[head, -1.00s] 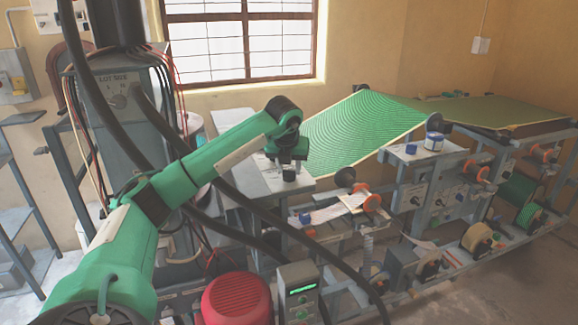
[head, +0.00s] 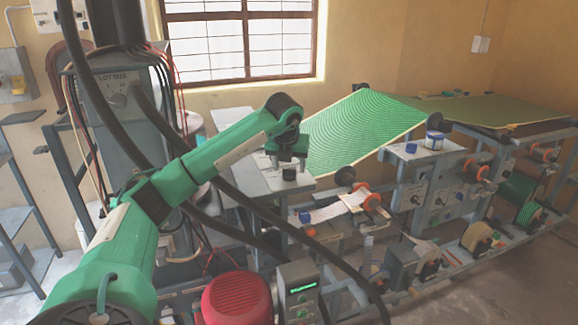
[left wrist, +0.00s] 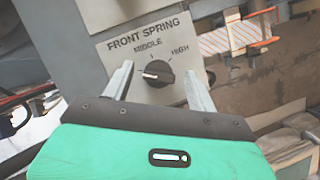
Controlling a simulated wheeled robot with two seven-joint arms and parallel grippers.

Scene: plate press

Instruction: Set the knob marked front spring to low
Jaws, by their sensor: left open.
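The front spring knob (left wrist: 158,74) is a round black knob on a grey panel (left wrist: 115,45) in the left wrist view. Its white mark points left. MIDDLE is printed above it and HIGH to its upper right; no LOW label shows, and the area left of the knob is partly covered by a finger. My left gripper (left wrist: 158,87) is open, with one finger on each side of the knob and gaps visible between them. In the head view my left gripper (head: 287,158) is small, by the machine's near end, and I cannot make out the knob there. My right gripper is not in view.
The machine's frame with rollers and a green sheet (head: 350,130) extends right. A red motor (head: 238,300) and a control box (head: 298,290) stand in the foreground.

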